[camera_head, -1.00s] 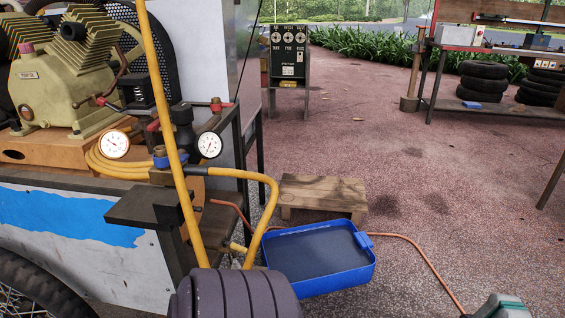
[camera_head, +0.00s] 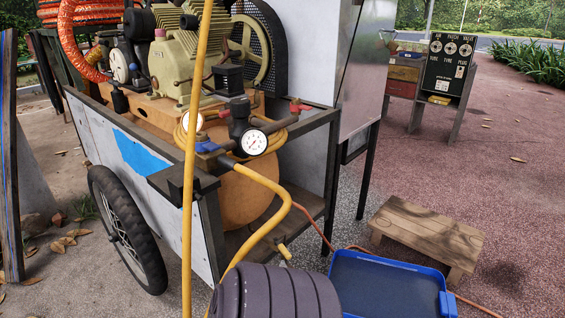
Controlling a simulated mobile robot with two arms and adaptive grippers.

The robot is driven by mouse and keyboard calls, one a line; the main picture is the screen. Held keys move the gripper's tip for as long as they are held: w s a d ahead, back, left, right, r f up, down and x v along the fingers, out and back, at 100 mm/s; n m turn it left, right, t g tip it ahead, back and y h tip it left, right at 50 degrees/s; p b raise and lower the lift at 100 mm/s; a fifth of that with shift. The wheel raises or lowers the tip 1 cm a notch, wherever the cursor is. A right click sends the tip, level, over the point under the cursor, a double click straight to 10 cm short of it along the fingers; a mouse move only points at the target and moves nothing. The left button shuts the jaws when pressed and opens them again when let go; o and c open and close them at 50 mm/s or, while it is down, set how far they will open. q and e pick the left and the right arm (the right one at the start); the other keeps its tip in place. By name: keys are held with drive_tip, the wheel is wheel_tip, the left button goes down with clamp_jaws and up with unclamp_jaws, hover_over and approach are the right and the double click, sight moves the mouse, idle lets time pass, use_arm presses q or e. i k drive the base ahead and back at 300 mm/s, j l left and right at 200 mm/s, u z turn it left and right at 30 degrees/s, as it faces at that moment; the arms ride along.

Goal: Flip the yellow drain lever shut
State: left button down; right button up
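A short yellow piece (camera_head: 284,251), which looks like the drain lever, shows low beneath the compressor cart's orange-brown tank (camera_head: 245,200). It is small in the picture, and I cannot tell whether it is turned open or shut. A yellow hose (camera_head: 285,205) curves down close to its left. The blue tray (camera_head: 449,303) lies on the ground to the right of the lever and lower in the picture. Neither of my grippers is in view.
A dark ribbed rounded thing (camera_head: 270,293) fills the bottom centre and hides the ground there. A second yellow hose (camera_head: 194,150) hangs upright in front of the cart. A wooden step (camera_head: 430,230) stands right of the cart.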

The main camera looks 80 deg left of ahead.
sight(281, 247)
drive_tip(key=i+j+u, duration=0.2)
drive_tip(key=i+u, duration=0.6)
drive_tip(key=i+l+u, duration=0.1)
drive_tip(key=i+u, duration=0.5)
drive_tip(key=u, duration=1.85)
